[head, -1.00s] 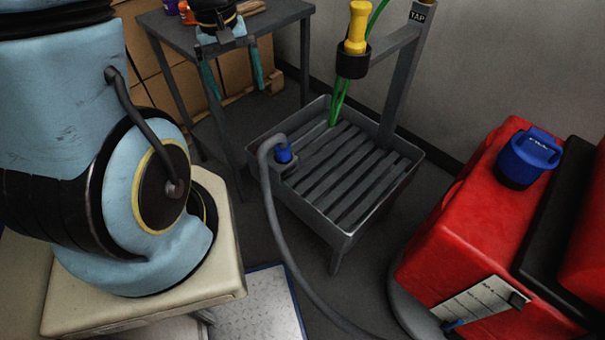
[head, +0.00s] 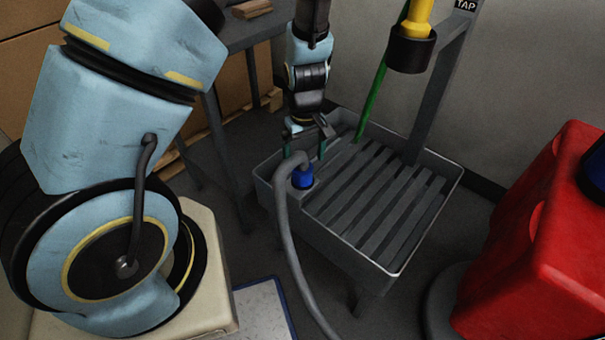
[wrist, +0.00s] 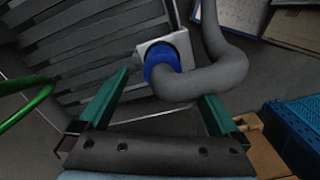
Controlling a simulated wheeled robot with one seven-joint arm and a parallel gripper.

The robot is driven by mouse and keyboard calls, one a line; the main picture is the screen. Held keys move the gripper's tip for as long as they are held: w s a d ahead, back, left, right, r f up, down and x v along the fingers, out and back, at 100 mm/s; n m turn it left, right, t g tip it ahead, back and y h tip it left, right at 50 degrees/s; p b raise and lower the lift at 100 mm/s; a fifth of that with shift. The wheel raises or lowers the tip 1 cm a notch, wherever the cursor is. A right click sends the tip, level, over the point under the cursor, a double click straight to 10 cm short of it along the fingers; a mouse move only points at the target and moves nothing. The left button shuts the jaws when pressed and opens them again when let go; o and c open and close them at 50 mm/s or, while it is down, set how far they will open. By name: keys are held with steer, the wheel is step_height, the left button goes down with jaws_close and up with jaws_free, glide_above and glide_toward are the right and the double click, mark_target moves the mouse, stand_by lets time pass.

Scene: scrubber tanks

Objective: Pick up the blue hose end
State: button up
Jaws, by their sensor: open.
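The blue hose end (head: 302,177) sits in a holder at the left corner of the slatted grey tray, with its grey hose (head: 284,215) bending over the top and running down to the floor. It also shows in the wrist view (wrist: 161,66), in a pale square holder (wrist: 180,42). My gripper (head: 305,150) is above and just behind the hose end in the head view, pointing down. In the wrist view its two green fingers (wrist: 160,100) are open and apart, with the hose bend between and beyond their tips. I see no contact.
The slatted tray (head: 440,212) has a post marked TAP and a yellow nozzle (head: 418,14) in a black holder, with a green hose (head: 372,100). A red machine (head: 530,235) stands at right. A dark table (head: 250,35) is behind. A blue crate (wrist: 297,130) shows in the wrist view.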

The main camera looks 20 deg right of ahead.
mark_target(303, 169)
steer(key=f, duration=0.2)
steer(key=f+b, duration=0.1)
steer(key=f, duration=0.2)
steer(key=shift+s+a+f, duration=0.1)
steer(key=shift+a+f, duration=0.1)
steer(key=shift+f, duration=0.1)
jaws_close()
stand_by(0.6)
